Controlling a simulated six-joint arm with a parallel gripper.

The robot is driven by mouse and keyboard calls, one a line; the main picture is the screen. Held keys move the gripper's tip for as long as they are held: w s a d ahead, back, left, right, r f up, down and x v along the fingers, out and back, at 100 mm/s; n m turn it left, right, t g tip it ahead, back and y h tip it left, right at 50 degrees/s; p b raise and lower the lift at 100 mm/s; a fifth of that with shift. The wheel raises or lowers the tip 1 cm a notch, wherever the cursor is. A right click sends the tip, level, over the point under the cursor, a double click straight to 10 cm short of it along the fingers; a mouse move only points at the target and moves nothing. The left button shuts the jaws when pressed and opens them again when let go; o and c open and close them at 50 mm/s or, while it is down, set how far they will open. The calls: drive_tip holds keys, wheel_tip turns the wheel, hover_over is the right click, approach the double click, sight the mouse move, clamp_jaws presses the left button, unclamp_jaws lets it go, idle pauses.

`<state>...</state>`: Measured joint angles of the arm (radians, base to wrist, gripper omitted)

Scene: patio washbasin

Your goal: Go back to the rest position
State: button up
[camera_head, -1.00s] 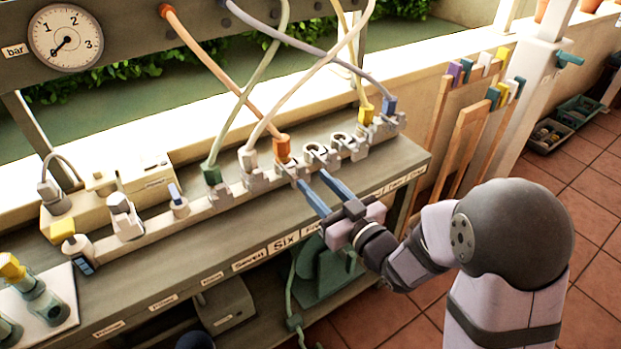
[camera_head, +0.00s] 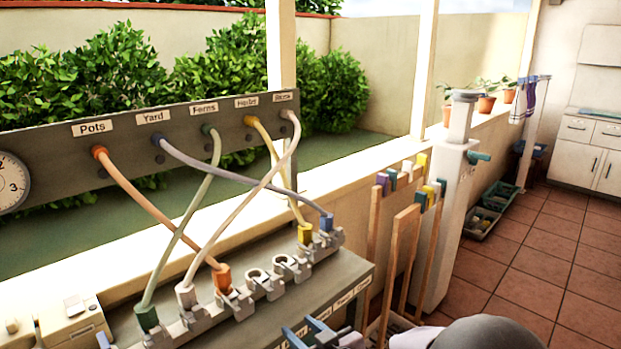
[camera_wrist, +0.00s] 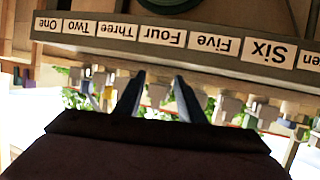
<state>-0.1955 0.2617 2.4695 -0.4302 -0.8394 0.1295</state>
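My gripper (camera_head: 300,328) is at the bottom edge of the head view, over the front edge of the grey bench (camera_head: 345,275). Its two blue fingers are apart with nothing between them. The wrist view shows both fingers (camera_wrist: 158,95) spread, with the bench's label strip (camera_wrist: 165,38) appearing upside down beyond them. The fingers are clear of the clip rail (camera_head: 240,303). In the rail sit a green plug (camera_head: 147,317), a white plug (camera_head: 186,297), an orange plug (camera_head: 222,278), a yellow plug (camera_head: 305,234) and a blue plug (camera_head: 326,222). Most of my arm is out of view.
Crossing hoses rise from the rail to a labelled grey panel (camera_head: 60,138). Two ring-shaped clips between orange and yellow hold no plug. Wooden boards (camera_head: 400,255) with coloured clips stand right of the bench. Open tiled floor (camera_head: 520,262) lies further right.

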drive_tip(key=s+d+f+m+g+h, duration=0.2)
drive_tip(key=s+d+f+g+h, duration=0.15)
drive_tip(key=d, duration=0.35)
drive_tip(key=s+d+f+m+g+h, duration=0.25)
drive_tip(key=s+d+f, duration=0.2)
drive_tip(key=d, duration=0.25)
drive_tip(key=s+d+m+g+h, duration=0.1)
drive_tip(key=s+d+g, duration=0.15)
drive_tip(key=s, duration=0.55)
drive_tip(key=s+d+m+g, duration=0.1)
drive_tip(key=s+g, duration=0.3)
drive_tip(key=s, duration=0.4)
wheel_tip(320, 180, up, 17)
drive_tip(key=p, duration=1.7)
drive_tip(key=shift+a+p, duration=0.2)
drive_tip(key=shift+p, duration=0.1)
